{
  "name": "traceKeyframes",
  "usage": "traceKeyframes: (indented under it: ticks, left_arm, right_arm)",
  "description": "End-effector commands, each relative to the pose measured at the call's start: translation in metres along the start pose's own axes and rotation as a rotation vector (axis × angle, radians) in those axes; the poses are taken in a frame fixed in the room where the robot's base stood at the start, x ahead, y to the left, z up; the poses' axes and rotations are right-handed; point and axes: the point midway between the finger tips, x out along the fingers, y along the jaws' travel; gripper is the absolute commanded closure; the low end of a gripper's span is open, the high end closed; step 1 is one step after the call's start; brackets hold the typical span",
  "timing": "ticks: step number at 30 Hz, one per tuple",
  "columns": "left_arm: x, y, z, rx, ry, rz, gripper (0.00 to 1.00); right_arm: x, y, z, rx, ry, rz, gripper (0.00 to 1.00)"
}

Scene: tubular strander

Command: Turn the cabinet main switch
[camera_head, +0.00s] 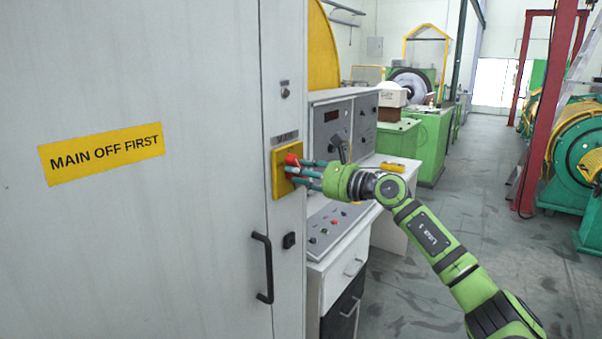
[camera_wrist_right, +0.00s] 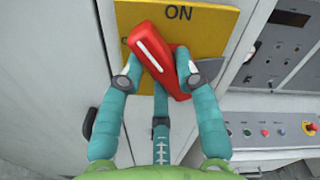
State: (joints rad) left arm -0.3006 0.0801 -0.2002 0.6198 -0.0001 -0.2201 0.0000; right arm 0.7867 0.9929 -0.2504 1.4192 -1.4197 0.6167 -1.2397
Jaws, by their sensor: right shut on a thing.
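The cabinet main switch has a red handle on a yellow plate (camera_head: 279,181) on the grey cabinet's (camera_head: 180,230) right edge. In the right wrist view the red handle (camera_wrist_right: 164,66) with a white line is tilted, its upper end to the left of the word ON on the yellow plate (camera_wrist_right: 200,32). My right gripper (camera_head: 300,172) is shut on the red handle, its teal fingers on both sides of it; it also shows in the right wrist view (camera_wrist_right: 157,80). Part of the plate's lettering is hidden. My left gripper is not in view.
A black door handle (camera_head: 264,268) sticks out below the switch. A control desk (camera_head: 335,230) with buttons and a panel stands just right of the cabinet. Green machines and a red post (camera_head: 540,110) stand farther back, with open floor between.

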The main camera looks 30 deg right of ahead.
Motion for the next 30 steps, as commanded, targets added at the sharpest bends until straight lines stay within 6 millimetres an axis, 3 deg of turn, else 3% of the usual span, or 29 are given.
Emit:
traceKeyframes:
  ticks: [15, 30]
  left_arm:
    - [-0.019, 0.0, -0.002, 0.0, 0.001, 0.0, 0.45]
    - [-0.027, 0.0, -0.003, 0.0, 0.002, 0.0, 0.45]
  right_arm:
    - [0.0, -0.008, 0.003, 0.451, 0.0, 0.001, 1.0]
    - [0.0, -0.01, 0.002, 0.64, -0.001, -0.001, 1.0]
